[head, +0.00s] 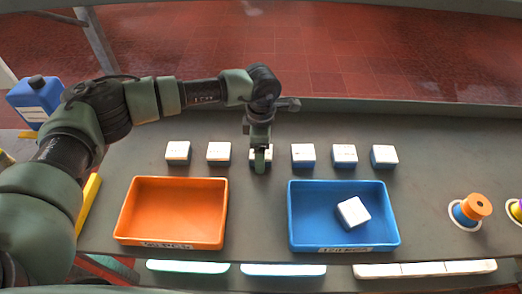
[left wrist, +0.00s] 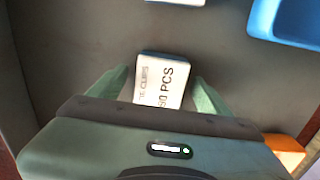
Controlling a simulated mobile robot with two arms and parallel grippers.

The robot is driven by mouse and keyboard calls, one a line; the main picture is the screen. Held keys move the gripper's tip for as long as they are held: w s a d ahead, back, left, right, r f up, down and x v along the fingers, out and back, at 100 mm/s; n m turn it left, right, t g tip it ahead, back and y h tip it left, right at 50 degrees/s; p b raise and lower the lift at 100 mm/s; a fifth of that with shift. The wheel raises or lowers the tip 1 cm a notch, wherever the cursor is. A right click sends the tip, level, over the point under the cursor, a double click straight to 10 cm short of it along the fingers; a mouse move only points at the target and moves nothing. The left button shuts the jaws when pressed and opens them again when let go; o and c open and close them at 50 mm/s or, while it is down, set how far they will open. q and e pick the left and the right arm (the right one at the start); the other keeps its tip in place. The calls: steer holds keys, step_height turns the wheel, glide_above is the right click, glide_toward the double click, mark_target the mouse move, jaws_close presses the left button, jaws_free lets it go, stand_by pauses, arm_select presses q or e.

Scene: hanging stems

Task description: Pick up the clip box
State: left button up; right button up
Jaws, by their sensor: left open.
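The clip box (left wrist: 162,80) is a small box with a white top printed "CLIPS" and "50 PCS" in the left wrist view. In the head view it is the third from the left in a row of white-topped boxes, mostly hidden behind my left gripper (head: 259,165). My left gripper, also in the left wrist view (left wrist: 164,76), points down over the box. Its jaws are open, one green finger on each side of the box. Small gaps seem to show between fingers and box. My right gripper is not in view.
Similar boxes stand on either side, the nearest on the right (head: 303,155) and left (head: 218,152). An orange tray (head: 132,238) and a blue tray (head: 392,238) lie nearer me. The blue tray holds a white box (head: 353,212). A spool (head: 471,209) stands far right.

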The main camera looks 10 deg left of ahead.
arm_select(q)
steer(key=shift+f, duration=0.15)
steer(key=c, duration=1.5)
